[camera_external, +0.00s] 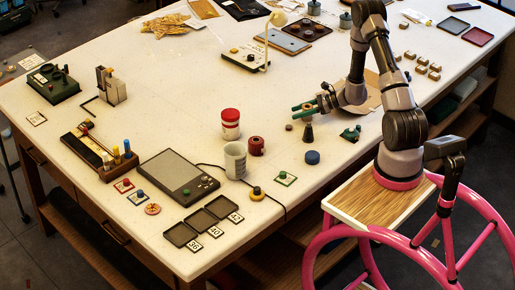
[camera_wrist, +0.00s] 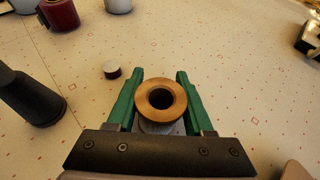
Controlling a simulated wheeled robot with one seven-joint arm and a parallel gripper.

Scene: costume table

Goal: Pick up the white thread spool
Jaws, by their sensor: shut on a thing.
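In the wrist view, a spool (camera_wrist: 178,95) with a tan, wood-coloured top and a dark centre hole sits between the two green fingers of my gripper (camera_wrist: 159,92). A strip of pale thread shows below its top, consistent with the white thread spool. The fingers are shut on its sides. In the external view, my gripper (camera_external: 304,107) is over the right part of the table, near a dark cone-shaped piece (camera_external: 308,133). The spool is too small and covered to make out there, and I cannot tell its height above the table.
The dark cone (camera_wrist: 32,98) stands left of my gripper in the wrist view, with a small dark disc (camera_wrist: 112,70) ahead.

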